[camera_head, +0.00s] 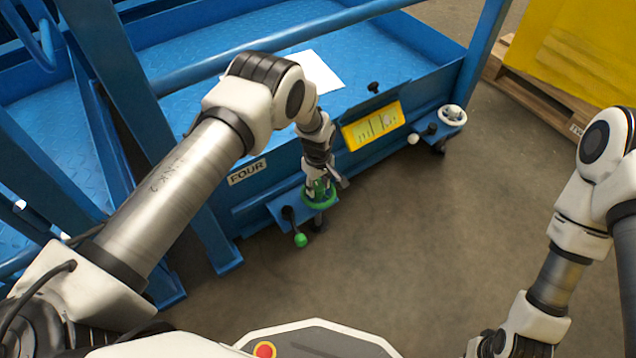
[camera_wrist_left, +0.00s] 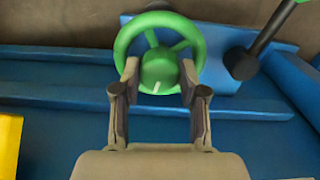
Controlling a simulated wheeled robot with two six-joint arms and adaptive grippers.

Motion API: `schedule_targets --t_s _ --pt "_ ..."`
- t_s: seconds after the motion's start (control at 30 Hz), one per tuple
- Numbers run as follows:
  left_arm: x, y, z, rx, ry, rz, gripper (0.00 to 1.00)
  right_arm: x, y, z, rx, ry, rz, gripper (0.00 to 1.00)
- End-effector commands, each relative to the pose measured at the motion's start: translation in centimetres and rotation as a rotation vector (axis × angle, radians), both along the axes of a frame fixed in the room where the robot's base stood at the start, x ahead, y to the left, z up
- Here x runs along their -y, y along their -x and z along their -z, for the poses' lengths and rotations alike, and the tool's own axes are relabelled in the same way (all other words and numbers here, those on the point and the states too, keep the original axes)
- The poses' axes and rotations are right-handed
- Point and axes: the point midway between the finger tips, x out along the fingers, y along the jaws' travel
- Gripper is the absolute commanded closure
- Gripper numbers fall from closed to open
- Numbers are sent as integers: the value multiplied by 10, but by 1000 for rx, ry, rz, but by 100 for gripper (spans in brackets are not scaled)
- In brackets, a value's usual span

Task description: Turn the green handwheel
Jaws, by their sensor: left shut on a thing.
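The green handwheel (camera_head: 317,201) sits on a blue bracket low on the front of the blue platform. In the left wrist view the handwheel (camera_wrist_left: 160,68) shows its round rim, spokes and a green hub with a white mark. My left gripper (camera_head: 322,186) reaches down onto it from above. In the left wrist view its two fingers (camera_wrist_left: 158,85) lie on either side of the hub, inside the rim, and are shut on it. The lower part of the wheel is hidden behind the fingers. My right gripper (camera_head: 492,345) is at the bottom edge, and its fingers are not clear.
A black lever with a green knob (camera_head: 300,240) stands beside the handwheel. A white handwheel (camera_head: 452,114) and a white-knobbed lever (camera_head: 413,139) are farther right. A yellow label (camera_head: 373,126) is on the platform front. A wooden pallet (camera_head: 548,92) stands at the upper right. The floor ahead is clear.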

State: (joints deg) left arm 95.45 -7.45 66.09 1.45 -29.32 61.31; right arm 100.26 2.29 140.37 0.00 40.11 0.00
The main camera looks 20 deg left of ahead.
Motion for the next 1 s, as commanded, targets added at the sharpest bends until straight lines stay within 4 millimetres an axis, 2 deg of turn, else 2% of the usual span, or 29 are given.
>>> schedule_targets --t_s 0.2,0.5,1.0 --pt "0 0 0 -1 -1 186 93 0 0 -5 0 0 0 100" --pt "0 0 0 0 0 369 93 0 0 -8 0 0 0 100" --pt "0 0 0 0 0 440 93 0 0 -9 0 0 0 100"
